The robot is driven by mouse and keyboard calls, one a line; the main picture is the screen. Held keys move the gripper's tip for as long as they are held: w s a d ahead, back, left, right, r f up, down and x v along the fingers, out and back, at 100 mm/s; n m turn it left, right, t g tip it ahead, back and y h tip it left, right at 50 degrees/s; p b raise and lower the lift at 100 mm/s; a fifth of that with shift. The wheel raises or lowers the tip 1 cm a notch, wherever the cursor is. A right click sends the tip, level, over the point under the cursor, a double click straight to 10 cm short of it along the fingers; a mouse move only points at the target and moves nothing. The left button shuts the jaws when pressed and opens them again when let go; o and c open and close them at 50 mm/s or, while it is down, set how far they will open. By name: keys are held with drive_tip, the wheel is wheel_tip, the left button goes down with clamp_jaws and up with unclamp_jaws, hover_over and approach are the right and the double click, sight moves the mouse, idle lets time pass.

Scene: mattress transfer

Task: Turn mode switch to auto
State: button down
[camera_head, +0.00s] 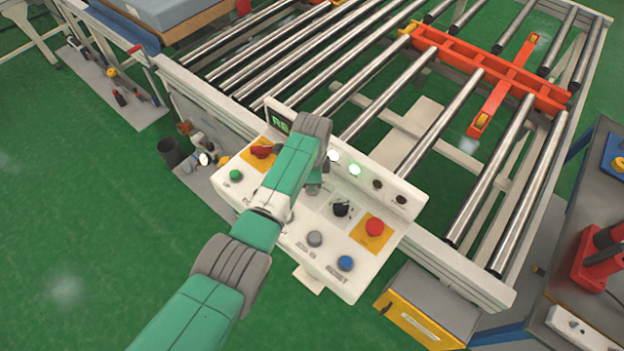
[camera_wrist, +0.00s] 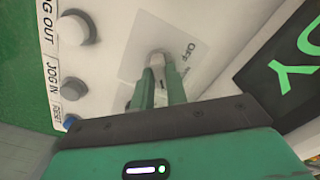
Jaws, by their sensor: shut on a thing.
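The control panel (camera_head: 290,243) is a sloped white box with buttons and switches. My gripper (camera_head: 314,187) is over its middle, and its narrow fingers (camera_wrist: 159,88) are shut on a pale switch knob (camera_wrist: 157,58) in the wrist view. The knob sits on a light label plate (camera_wrist: 177,34); its lettering is partly covered and hard to read. I cannot tell for certain that this is the mode switch, nor its setting. A black selector knob (camera_head: 341,208) is to the right of my gripper in the head view.
Close by are a red mushroom button (camera_head: 375,226), a red switch (camera_head: 262,151), a green button (camera_head: 236,174), grey (camera_head: 315,239) and blue (camera_head: 345,263) buttons. A raised display (camera_wrist: 290,70) with green letters stands behind. The roller conveyor (camera_head: 440,130) lies beyond.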

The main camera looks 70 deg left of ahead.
drive_tip(key=c, duration=1.4)
unclamp_jaws()
drive_tip(key=shift+r, duration=0.1)
wheel_tip(320, 180, up, 8)
drive_tip(key=shift+f+p, duration=0.15)
drive_tip(key=shift+p, duration=0.5)
